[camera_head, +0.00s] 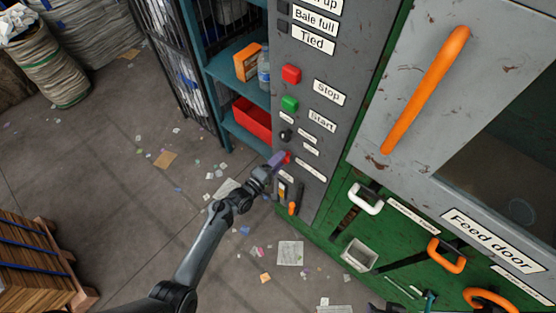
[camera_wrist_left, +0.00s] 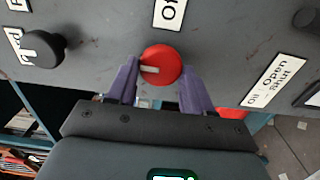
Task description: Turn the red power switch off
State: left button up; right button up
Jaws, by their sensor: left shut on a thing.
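The red power switch (camera_wrist_left: 161,62) is a round red knob on the grey control panel. A pale mark on its face points to the left in the left wrist view. In the head view the switch (camera_head: 287,157) is small and partly hidden by my left gripper (camera_head: 277,161). My left gripper (camera_wrist_left: 158,72) is shut on the switch, with one purple finger on each side of it. A white label above the knob is cut off by the frame. My right gripper cannot be made out in the head view.
A black knob (camera_wrist_left: 45,48) sits left of the switch in the wrist view. Red Stop (camera_head: 291,74) and green Start (camera_head: 290,103) buttons are higher on the panel. An orange-handled lever (camera_head: 292,208) is below. Blue shelves (camera_head: 226,66) with a red bin (camera_head: 252,119) stand left of the panel.

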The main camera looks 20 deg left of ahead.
dwell(0.5)
pick_arm(q)
jog(key=o, duration=1)
jog(key=shift+s, duration=0.1)
jog(key=p+v, duration=0.2)
jog(key=v, duration=0.8)
jog(key=shift+s+a, duration=0.15)
jog(key=shift+s, duration=0.1)
